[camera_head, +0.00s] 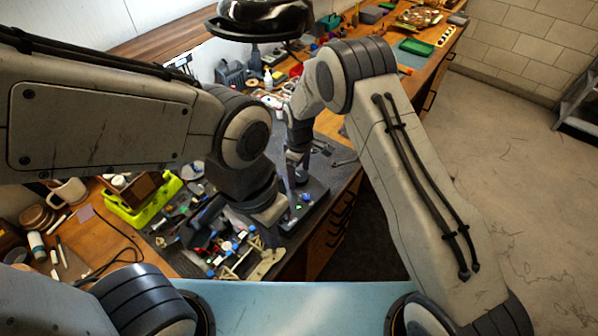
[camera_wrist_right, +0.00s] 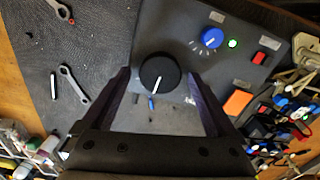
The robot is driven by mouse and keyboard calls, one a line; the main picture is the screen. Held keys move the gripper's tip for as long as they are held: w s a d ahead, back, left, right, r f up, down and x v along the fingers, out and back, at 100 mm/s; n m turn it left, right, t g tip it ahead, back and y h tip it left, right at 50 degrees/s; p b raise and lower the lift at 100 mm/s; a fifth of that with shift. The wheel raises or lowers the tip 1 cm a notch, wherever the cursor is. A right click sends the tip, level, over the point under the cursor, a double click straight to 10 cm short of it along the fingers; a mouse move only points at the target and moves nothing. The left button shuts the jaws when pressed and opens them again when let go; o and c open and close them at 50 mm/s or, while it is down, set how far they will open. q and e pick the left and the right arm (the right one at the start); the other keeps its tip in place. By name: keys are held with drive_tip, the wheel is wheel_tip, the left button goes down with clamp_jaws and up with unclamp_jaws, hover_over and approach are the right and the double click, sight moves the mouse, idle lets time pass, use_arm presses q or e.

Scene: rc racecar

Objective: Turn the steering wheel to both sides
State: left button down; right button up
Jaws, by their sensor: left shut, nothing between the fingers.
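The control box (camera_wrist_right: 215,75) lies on the dark mat of the bench; it also shows in the head view (camera_head: 312,197). On it is a round black knob with a white pointer line (camera_wrist_right: 159,73), the likely steering wheel. My right gripper (camera_wrist_right: 160,80) is open in the right wrist view, with one finger on each side of the knob and gaps visible. In the head view my right gripper (camera_head: 298,172) reaches down over the box. My left gripper (camera_head: 272,212) is low beside the box, shut and empty; its fingertips are hard to make out.
The box also carries a blue knob (camera_wrist_right: 212,38), a green light (camera_wrist_right: 233,43), a red switch (camera_wrist_right: 259,57) and an orange button (camera_wrist_right: 237,102). Wrenches (camera_wrist_right: 74,84) lie left of it. Loose parts (camera_head: 230,250) and a yellow-green tray (camera_head: 142,212) crowd the bench.

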drive_tip(key=c, duration=1.2)
drive_tip(key=shift+m+b, duration=1.45)
drive_tip(key=shift+m, duration=0.35)
drive_tip(key=shift+c, duration=0.2)
drive_tip(key=shift+w+r+m+b, duration=0.1)
drive_tip(key=shift+m+b, duration=0.95)
drive_tip(key=shift+m, duration=1.35)
